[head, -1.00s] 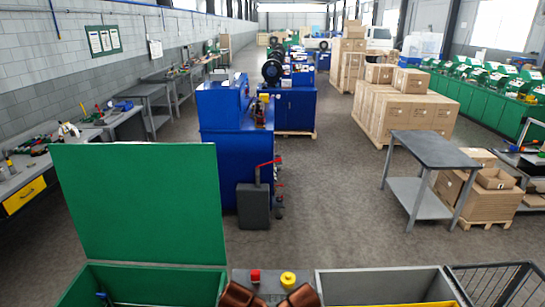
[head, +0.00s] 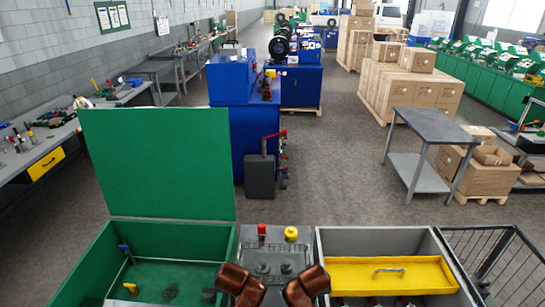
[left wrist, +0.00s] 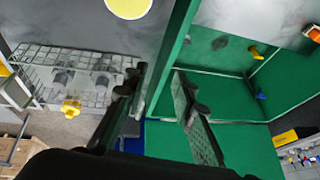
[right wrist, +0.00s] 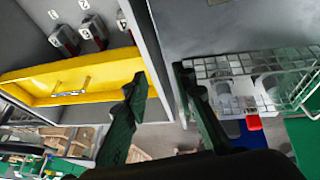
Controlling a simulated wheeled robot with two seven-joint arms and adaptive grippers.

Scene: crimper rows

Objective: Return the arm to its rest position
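My left gripper (left wrist: 160,80) is open, its dark fingers apart, with the green bin's wall (left wrist: 172,52) showing between and beyond them. My right gripper (right wrist: 160,75) is open, with a grey wall edge showing behind its fingers. I see nothing held in either. In the head view only my copper-coloured arm links show at the bottom centre; both grippers are hidden there. The open green bin (head: 175,235) is at the left with its lid (head: 160,165) raised. A grey bin (head: 350,238) with a yellow tray (head: 350,273) is at the right.
A wire rack (head: 275,249) lies between the bins, near a red button (head: 262,230) and a yellow button (head: 291,233). A wire basket (head: 500,245) is at the right edge. Beyond are a blue machine (head: 230,130) and a grey table (head: 430,125). The floor between them is clear.

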